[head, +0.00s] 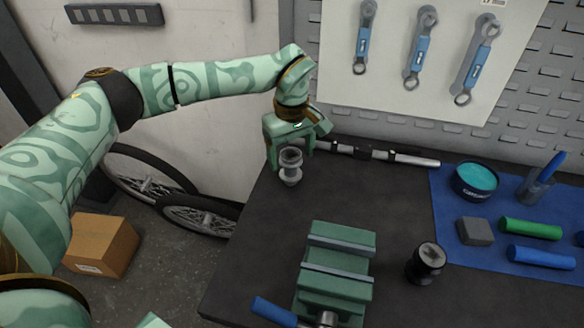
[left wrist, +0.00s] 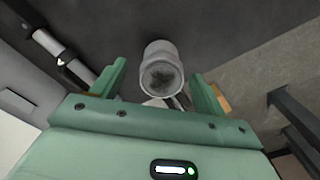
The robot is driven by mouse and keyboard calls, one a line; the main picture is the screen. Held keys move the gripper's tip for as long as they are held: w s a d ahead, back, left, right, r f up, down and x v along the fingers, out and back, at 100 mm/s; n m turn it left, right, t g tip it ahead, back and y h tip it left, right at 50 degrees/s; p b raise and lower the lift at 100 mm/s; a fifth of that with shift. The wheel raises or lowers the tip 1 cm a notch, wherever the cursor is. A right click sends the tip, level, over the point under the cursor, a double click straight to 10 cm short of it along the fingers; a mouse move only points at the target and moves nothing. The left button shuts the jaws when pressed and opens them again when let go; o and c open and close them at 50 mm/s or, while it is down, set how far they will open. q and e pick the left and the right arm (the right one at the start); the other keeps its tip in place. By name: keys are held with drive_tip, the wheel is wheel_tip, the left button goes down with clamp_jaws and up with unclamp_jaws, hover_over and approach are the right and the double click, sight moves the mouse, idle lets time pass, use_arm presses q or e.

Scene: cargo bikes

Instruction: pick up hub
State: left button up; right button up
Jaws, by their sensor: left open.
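A silver, flanged hub (head: 290,167) stands upright near the back left corner of the dark workbench (head: 250,265). My left gripper (head: 290,153) is open at the hub, its fingers pointing down. In the left wrist view, the round end of the hub (left wrist: 161,72) shows between the two spread fingers of the left gripper (left wrist: 160,80), with gaps on both sides. A second, black hub-like part (head: 427,262) stands right of the vise. My right gripper does not show.
A green vise (head: 337,265) with a blue handle stands at the front of the bench. A blue mat (head: 470,202) with a teal tin (head: 474,182) and several items lies at right. Wheels (head: 150,185) stand beyond the left edge.

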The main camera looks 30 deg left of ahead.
sight(291, 168)
use_arm(q)
wheel_tip(291, 168, down, 5)
drive_tip(key=shift+a+f+b, duration=0.15)
drive_tip(key=shift+f+b, duration=0.05)
drive_tip(key=shift+b, duration=0.85)
drive_tip(key=shift+r, duration=0.15)
drive_tip(key=c, duration=1.2)
